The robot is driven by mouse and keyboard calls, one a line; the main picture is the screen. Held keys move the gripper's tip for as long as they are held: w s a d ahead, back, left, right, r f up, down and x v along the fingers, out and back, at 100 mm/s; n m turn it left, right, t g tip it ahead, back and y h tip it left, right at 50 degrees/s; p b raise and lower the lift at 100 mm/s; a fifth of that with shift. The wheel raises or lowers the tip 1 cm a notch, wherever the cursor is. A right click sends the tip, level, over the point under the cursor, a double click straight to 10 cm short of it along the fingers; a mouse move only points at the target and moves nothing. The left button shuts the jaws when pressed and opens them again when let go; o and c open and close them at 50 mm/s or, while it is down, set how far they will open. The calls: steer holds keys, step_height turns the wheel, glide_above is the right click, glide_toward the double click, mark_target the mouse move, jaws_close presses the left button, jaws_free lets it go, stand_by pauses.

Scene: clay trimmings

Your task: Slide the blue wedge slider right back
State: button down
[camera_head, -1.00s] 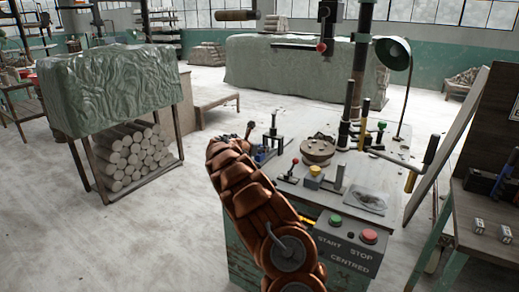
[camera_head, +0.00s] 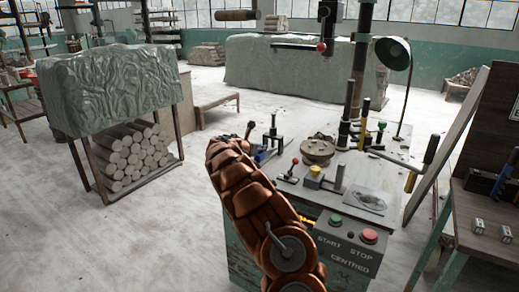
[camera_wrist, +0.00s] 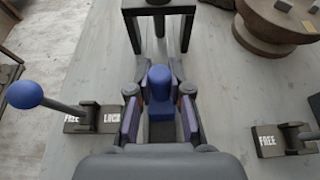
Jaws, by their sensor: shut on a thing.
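The blue wedge slider (camera_wrist: 160,84) stands upright in the middle of the wrist view, on the bench top. My gripper (camera_wrist: 160,106) is shut on it, one padded finger on each side. The slider's lower part is partly hidden between the fingers. Just beyond it stands a black bridge-like frame (camera_wrist: 160,9). In the head view a bit of blue (camera_head: 261,155) shows beside my copper arm, which hides most of the gripper.
Left of the gripper is a blue-knobbed lever (camera_wrist: 24,95) on a FREE/LOCK base; another FREE-marked base (camera_wrist: 282,139) is at right. A round wooden turntable (camera_head: 317,150) and a red-knobbed lever (camera_head: 294,162) stand close by. The START/STOP panel (camera_head: 343,248) is at the bench front.

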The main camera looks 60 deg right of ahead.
steer(key=shift+d, duration=0.15)
steer(key=shift+w+d+r+p, duration=0.1)
steer(key=shift+d+p, duration=0.05)
steer(key=shift+d, duration=0.25)
steer(key=shift+w+d+r+p, duration=0.1)
steer(key=shift+d+p, duration=0.05)
steer(key=shift+d, duration=0.25)
steer(key=shift+s+d+f, duration=0.1)
steer(key=shift+d, duration=0.55)
steer(key=c, duration=1.1)
jaws_free()
steer(key=shift+f, duration=0.1)
steer(key=shift+o, duration=0.2)
steer(key=v, duration=1.2)
steer(key=shift+s, duration=0.1)
